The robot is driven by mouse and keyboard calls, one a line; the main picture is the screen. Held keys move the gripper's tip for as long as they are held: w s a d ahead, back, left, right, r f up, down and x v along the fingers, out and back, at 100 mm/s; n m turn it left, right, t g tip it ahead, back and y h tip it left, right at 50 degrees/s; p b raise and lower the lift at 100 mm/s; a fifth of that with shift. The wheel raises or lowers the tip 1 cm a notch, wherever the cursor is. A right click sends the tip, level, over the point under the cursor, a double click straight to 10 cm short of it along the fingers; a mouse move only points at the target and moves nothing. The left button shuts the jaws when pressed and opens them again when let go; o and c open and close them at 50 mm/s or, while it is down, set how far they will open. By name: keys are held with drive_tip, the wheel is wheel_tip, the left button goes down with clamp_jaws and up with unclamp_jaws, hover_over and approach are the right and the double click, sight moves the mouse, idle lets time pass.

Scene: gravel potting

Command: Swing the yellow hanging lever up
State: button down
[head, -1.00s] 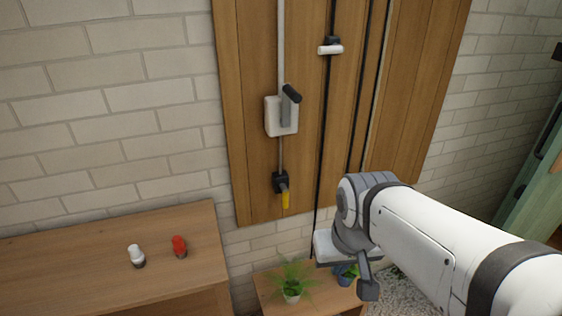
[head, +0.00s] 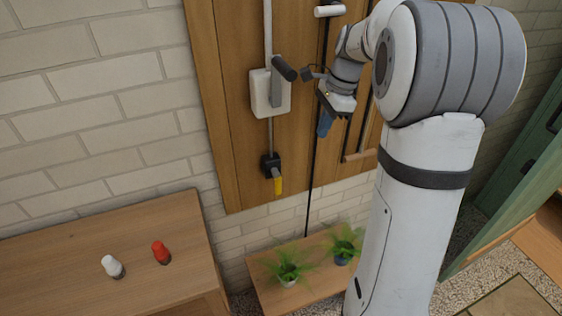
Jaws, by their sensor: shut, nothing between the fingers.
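The yellow lever (head: 278,185) hangs straight down from a small black valve block (head: 270,165) low on the wooden wall panel. The block sits on a grey pipe that runs down from a white box with a dark-handled grey lever. My gripper (head: 324,124) is up and to the right of the yellow lever, in front of the panel and apart from it. Its blue-tipped fingers point down and look shut and empty. Nothing covers the yellow lever.
The white box lever (head: 277,85) sticks out above the yellow one. A white handle (head: 329,11) is higher up. Two potted plants stand on a low wooden shelf (head: 268,297). A white (head: 112,266) and a red bottle-like piece (head: 160,252) stand on the left table.

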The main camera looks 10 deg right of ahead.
sight(276, 181)
drive_tip(key=shift+w+d+f+m, duration=0.1)
drive_tip(key=shift+w+d+m, duration=0.15)
drive_tip(key=shift+w, duration=0.25)
drive_tip(key=shift+w+d+f+m, duration=0.15)
drive_tip(key=shift+w+m, duration=0.1)
drive_tip(key=shift+w, duration=0.25)
drive_tip(key=shift+r, duration=0.1)
drive_tip(key=a+x, duration=0.2)
drive_tip(key=x, duration=0.8)
drive_tip(key=a+r+x, duration=0.1)
drive_tip(key=a+x, duration=0.1)
drive_tip(key=x, duration=0.9)
drive_tip(key=shift+p, duration=0.35)
